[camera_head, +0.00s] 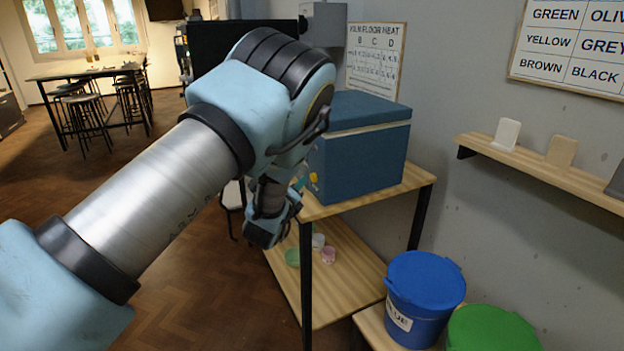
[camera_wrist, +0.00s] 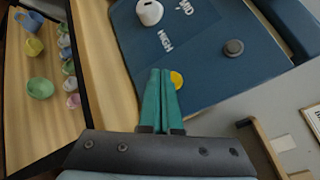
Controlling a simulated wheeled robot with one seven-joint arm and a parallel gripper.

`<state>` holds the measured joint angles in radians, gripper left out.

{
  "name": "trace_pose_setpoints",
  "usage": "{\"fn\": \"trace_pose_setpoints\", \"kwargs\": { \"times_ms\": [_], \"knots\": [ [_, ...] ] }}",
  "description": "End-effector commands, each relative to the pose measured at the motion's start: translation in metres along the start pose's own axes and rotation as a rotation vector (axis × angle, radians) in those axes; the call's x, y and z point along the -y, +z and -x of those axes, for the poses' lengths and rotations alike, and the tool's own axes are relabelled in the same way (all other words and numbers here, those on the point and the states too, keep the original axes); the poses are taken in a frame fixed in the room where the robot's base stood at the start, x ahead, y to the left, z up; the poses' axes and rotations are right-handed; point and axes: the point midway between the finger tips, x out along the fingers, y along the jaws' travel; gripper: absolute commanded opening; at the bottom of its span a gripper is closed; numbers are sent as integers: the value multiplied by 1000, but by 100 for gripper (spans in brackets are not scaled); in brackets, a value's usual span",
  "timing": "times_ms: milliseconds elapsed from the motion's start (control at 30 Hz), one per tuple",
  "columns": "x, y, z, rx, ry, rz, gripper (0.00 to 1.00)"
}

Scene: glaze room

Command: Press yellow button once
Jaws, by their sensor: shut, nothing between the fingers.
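The yellow button (camera_wrist: 177,79) is a small round disc on the front panel of the blue kiln-like box (camera_wrist: 205,50). In the head view the yellow button (camera_head: 313,177) shows on the box's side, just right of my fingertips. My gripper (camera_wrist: 161,72) has its two green fingers shut together with nothing between them. Its tips lie just left of the button in the wrist view, and the right finger seems to cover the button's left edge. I cannot tell whether they touch it. In the head view my gripper (camera_head: 299,183) is mostly hidden by my arm.
The panel also has a white knob (camera_wrist: 149,12) with HIGH and MID lettering and a dark grey button (camera_wrist: 233,47). The box (camera_head: 362,150) stands on a wooden shelf unit (camera_head: 345,265) with small cups below. A blue bucket (camera_head: 425,290) stands to the right.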

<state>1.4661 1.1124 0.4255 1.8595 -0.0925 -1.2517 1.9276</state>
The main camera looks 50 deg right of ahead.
Motion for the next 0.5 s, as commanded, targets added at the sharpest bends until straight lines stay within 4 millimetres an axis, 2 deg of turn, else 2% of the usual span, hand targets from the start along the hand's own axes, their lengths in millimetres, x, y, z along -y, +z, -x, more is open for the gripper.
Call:
{"fn": "trace_pose_setpoints", "kwargs": {
  "times_ms": [500],
  "knots": [
    [4, -4, -6, 0, -1, 0, 0]
  ]
}}
